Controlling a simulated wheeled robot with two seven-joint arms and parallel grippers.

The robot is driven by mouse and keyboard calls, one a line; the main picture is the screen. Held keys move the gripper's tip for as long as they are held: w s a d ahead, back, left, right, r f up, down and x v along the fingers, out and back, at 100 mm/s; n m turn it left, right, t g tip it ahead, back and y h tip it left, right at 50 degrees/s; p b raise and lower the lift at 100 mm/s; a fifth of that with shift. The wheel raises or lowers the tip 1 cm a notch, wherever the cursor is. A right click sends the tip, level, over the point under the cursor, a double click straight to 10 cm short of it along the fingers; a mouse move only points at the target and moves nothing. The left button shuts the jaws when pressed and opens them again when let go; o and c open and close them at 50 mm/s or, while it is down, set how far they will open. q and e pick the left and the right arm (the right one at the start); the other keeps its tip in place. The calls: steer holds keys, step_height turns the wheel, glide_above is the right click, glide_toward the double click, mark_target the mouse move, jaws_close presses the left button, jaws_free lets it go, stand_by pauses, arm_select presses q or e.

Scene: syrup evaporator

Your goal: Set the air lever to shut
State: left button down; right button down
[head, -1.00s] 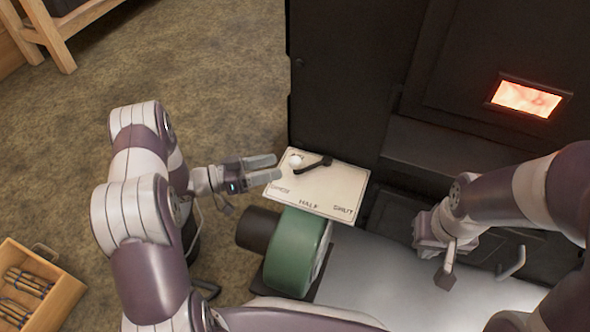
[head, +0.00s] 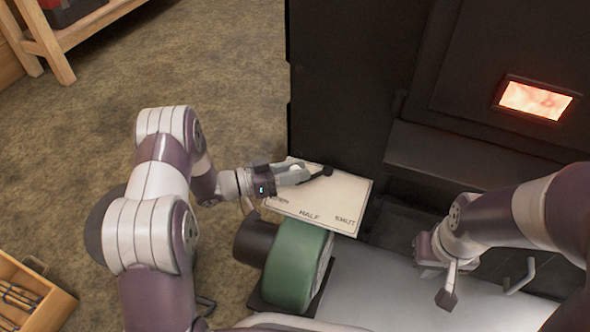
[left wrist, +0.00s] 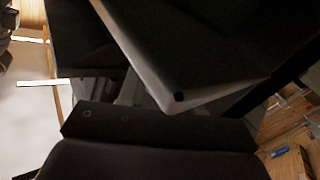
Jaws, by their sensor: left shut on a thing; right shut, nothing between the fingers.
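The air lever (head: 319,174) is a short black arm on a pale plate (head: 345,194), and its white knob (head: 295,169) lies on the side away from the SHUT mark. The plate reads HALF and SHUT along its near edge; a third mark at the left is partly covered. My left gripper (head: 293,175) is shut on the lever's knob end, over the plate's left part. In the left wrist view the plate's edge shows dark and close, and the fingers are not clear. My right gripper (head: 448,280) is shut and empty, to the right, away from the lever.
A green blower housing (head: 293,268) stands just below the plate. The black firebox (head: 345,80) with a glowing window (head: 535,100) rises behind. A metal hook handle (head: 521,276) is near my right gripper. A wooden tool box (head: 45,300) sits at lower left.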

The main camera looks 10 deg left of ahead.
arm_select(q)
steer(key=n+t+y+p, duration=0.1)
steer(key=p, duration=0.1)
steer(key=s+d+r+n+t+p, duration=0.1)
steer(key=t+p, duration=0.1)
steer(key=shift+s+d+y+p, duration=0.2)
steer(key=shift+y+p, duration=0.1)
steer(key=shift+y, duration=0.1)
steer(key=shift+d+f+n+t+y, duration=0.1)
steer(key=shift+f+n+t+y, duration=0.05)
steer(key=shift+n+t+y, duration=0.2)
steer(key=shift+f, duration=0.2)
steer(key=c, duration=0.8)
jaws_free()
steer(key=shift+s, duration=0.1)
steer(key=p+v, duration=0.5)
steer(key=v, duration=0.7)
steer(key=shift+s+a, duration=0.2)
steer(key=shift+s, duration=0.1)
